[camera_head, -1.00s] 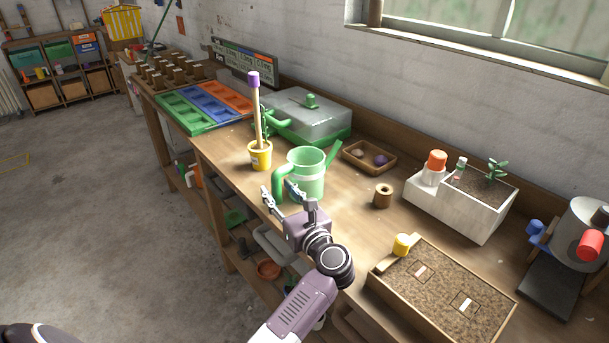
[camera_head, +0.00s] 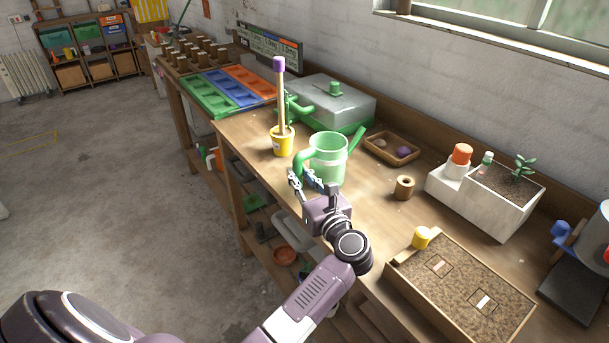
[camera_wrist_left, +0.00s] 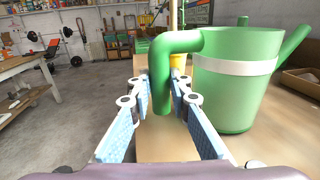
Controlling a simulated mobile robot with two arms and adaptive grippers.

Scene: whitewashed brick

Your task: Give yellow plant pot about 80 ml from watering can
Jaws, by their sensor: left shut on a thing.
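The green translucent watering can (camera_head: 328,165) with a pale band stands upright on the wooden bench, its spout pointing to the back right. My left gripper (camera_head: 302,178) is shut on the can's handle at the bench's front edge. In the left wrist view the handle (camera_wrist_left: 162,75) comes down between the blue finger pads, with the can's body (camera_wrist_left: 235,95) to the right. The water level is not clear. My right gripper is out of view.
A green-based propagator (camera_head: 338,104) stands behind the can and a small wooden tray (camera_head: 391,149) to its right. A wooden spool (camera_head: 404,188), a white planter (camera_head: 482,196) and a soil-filled box (camera_head: 468,292) are farther right. The bench between can and spool is clear.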

